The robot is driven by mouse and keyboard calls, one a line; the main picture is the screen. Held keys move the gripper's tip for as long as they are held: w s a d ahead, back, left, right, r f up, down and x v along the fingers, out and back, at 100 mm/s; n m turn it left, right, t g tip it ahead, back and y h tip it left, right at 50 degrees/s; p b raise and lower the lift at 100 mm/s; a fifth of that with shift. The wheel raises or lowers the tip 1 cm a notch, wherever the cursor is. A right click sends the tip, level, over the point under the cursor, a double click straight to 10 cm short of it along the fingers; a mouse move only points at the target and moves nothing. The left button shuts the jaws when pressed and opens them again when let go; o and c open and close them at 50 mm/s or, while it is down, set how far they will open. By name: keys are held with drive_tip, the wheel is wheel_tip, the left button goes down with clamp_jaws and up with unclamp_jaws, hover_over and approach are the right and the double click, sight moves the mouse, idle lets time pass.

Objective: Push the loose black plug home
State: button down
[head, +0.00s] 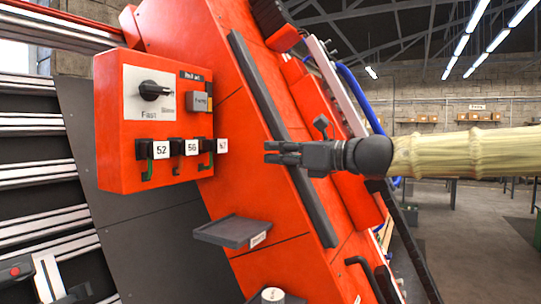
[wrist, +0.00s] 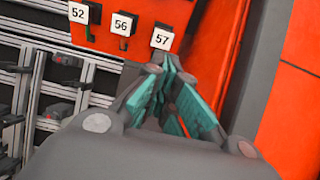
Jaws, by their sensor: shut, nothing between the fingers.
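The red control box (head: 118,110) carries a row of three black plugs with white number tags. Plug 52 (head: 145,149) is at the left, plug 56 (head: 177,147) in the middle and plug 57 (head: 206,145) at the right edge. Which one is loose I cannot tell for certain. The tags also show in the wrist view: 52 (wrist: 78,13), 56 (wrist: 122,24) and 57 (wrist: 162,39). My gripper (head: 268,153) is shut and empty, pointing left, to the right of plug 57 and apart from it. In the wrist view its fingertips (wrist: 169,62) are just below tag 57.
Above the plugs are a rotary knob (head: 153,90) and a grey switch (head: 198,101). A small grey shelf (head: 240,231) juts out below my gripper. A slanted red gantry frame (head: 262,95) with a dark bar stands behind. The air between gripper and box looks clear.

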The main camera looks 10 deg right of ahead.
sight(223, 150)
drive_tip(key=shift+p+x, duration=0.4)
drive_tip(key=shift+x, duration=5.9)
drive_tip(key=shift+w+d+f, duration=0.1)
drive_tip(key=shift+w, duration=0.05)
drive_tip(key=shift+b+x, duration=0.4)
drive_tip(key=shift+x, duration=1)
drive_tip(key=shift+d, duration=0.15)
